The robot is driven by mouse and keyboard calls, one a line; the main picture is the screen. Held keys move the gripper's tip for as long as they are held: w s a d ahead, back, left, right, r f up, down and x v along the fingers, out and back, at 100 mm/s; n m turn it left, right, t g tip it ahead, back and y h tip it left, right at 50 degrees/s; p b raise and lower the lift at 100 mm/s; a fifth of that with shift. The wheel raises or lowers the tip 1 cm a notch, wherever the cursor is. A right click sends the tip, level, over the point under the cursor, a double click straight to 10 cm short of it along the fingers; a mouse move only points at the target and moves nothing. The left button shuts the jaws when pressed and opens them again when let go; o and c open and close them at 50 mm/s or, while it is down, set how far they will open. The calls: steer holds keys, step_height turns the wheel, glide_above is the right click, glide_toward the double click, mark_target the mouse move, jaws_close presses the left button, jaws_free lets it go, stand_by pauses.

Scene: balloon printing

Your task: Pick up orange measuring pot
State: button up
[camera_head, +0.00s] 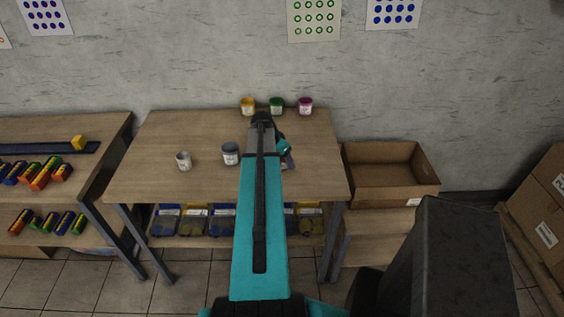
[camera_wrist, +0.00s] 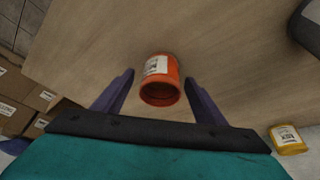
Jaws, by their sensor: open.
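The orange measuring pot (camera_wrist: 160,82) shows in the wrist view, with a white label on its side and its open mouth toward my gripper. It is on the wooden table (camera_wrist: 95,35). My gripper (camera_wrist: 160,97) is open, with one dark finger on each side of the pot and a visible gap on both sides. In the head view, my arm covers the spot, and I cannot make out the orange pot there. The end of my arm is over the right half of the table (camera_head: 140,135).
Yellow (camera_head: 248,106), green (camera_head: 277,105) and magenta (camera_head: 305,106) pots stand at the table's back edge. A white pot (camera_head: 184,161) and a dark grey pot (camera_head: 230,154) stand left of my arm. A cardboard box (camera_head: 390,197) is at the right. The table's left part is mostly clear.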

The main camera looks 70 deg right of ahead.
stand_by(0.4)
steer(key=c, duration=1.2)
steer(key=shift+r, duration=0.15)
steer(key=shift+r+b, duration=1.2)
steer(key=shift+r, duration=0.4)
steer(key=w+a+b, duration=0.1)
steer(key=w+a, duration=0.1)
steer(key=a, duration=0.2)
steer(key=w+a+r+b, duration=0.1)
steer(key=w+a+b, duration=0.1)
steer(key=a, duration=0.3)
steer(key=w+a+b, duration=0.2)
steer(key=a, duration=0.3)
steer(key=shift+w+a+r, duration=0.25)
steer(key=shift+w, duration=0.15)
